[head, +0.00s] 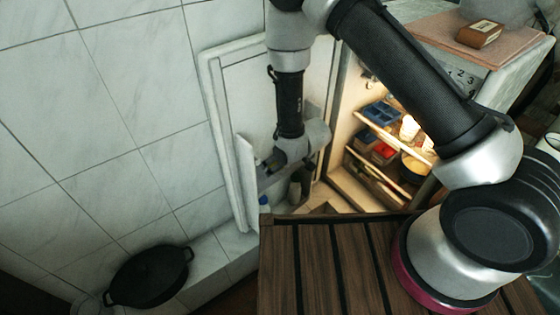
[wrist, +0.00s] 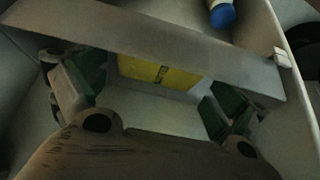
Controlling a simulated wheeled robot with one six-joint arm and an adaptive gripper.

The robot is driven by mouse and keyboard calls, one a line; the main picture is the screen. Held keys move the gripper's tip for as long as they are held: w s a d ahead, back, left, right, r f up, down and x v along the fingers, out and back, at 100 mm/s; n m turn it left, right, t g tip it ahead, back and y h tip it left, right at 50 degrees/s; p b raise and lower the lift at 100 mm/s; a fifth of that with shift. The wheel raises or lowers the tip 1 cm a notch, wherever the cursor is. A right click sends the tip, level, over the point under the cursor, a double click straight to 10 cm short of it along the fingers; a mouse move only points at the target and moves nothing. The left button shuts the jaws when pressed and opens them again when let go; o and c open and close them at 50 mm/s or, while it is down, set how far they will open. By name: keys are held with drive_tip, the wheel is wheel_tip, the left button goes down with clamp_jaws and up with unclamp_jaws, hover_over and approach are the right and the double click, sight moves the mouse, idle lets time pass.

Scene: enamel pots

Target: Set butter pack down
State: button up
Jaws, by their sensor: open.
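The yellow butter pack (wrist: 159,72) with dark print lies in a pale bin, seemingly on the fridge door (head: 268,95). A flat pale bar (wrist: 150,40) crosses the wrist view and hides the pack's upper part. My gripper (wrist: 155,88) is open, with a green-padded finger on each side of the pack and a gap to both. In the head view my gripper (head: 272,163) hangs at the inside of the open door, and the pack is hidden there.
A blue-capped bottle (wrist: 222,14) stands beyond the bar. Lit fridge shelves (head: 385,128) hold food to the right. A brown box (head: 480,34) sits on top. A black pan (head: 150,276) is at lower left. A slatted wooden top (head: 320,265) lies in front.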

drive_tip(key=shift+r, duration=0.15)
drive_tip(key=shift+r, duration=0.25)
drive_tip(key=v, duration=1.2)
drive_tip(key=d+r+m+h, duration=0.1)
drive_tip(key=d+r+m, duration=0.1)
drive_tip(key=d+r, duration=0.8)
drive_tip(key=d+r+m+h, duration=0.1)
drive_tip(key=d+r+m, duration=0.1)
drive_tip(key=d+r, duration=0.75)
drive_tip(key=s+d+r+m+h, duration=0.1)
drive_tip(key=s+d+r, duration=0.4)
drive_tip(key=s+r, duration=0.2)
drive_tip(key=s+d+r+m+g+h, duration=0.1)
drive_tip(key=s+d+r+m, duration=0.1)
drive_tip(key=s+d+r, duration=0.4)
drive_tip(key=s+r, duration=0.1)
drive_tip(key=s, duration=0.4)
drive_tip(key=shift+s+d+r+m, duration=0.2)
drive_tip(key=shift+s+r+m, duration=0.05)
drive_tip(key=shift+m, duration=0.05)
drive_tip(key=shift+o, duration=0.3)
